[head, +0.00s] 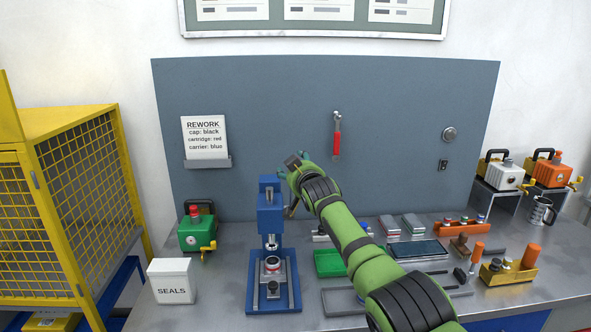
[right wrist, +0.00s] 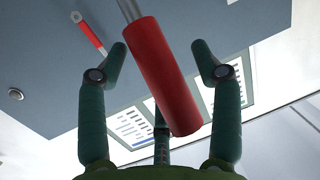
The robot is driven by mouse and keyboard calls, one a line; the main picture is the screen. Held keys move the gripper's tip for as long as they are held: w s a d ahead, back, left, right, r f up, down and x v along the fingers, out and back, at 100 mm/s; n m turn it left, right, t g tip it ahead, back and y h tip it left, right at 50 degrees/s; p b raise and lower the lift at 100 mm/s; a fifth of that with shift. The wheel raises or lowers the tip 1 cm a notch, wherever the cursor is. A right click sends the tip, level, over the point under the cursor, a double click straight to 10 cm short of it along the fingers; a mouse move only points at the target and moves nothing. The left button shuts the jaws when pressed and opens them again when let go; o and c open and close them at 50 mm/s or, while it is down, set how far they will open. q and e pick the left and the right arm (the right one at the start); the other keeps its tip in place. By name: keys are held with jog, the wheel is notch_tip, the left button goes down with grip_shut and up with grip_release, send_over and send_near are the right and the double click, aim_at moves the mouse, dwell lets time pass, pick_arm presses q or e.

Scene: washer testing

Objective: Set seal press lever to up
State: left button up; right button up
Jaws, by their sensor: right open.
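The blue seal press (head: 270,215) stands on the bench, with a round part under its ram. A thin piece of its lever (head: 292,208) shows at the press's right side, beside my arm. The rest of the lever is hidden in the head view. In the right wrist view the lever's red grip (right wrist: 168,75) and metal rod stand between the fingers. My green right gripper (head: 290,164) is near the top of the press. Its fingers (right wrist: 160,50) are spread open around the red grip, with gaps on both sides. My left gripper is not in view.
A white SEALS box (head: 172,281) and a green unit (head: 197,231) stand left of the press. A red-handled tool (head: 337,137) hangs on the back panel. Trays and small parts fill the bench at right, under my arm. A yellow cage (head: 85,190) stands far left.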

jog(key=shift+s, duration=0.25)
jog(key=shift+s, duration=0.1)
jog(key=shift+s+d, duration=0.2)
jog(key=shift+s, duration=0.5)
jog(key=shift+v, duration=2.7)
jog(key=shift+r, duration=0.15)
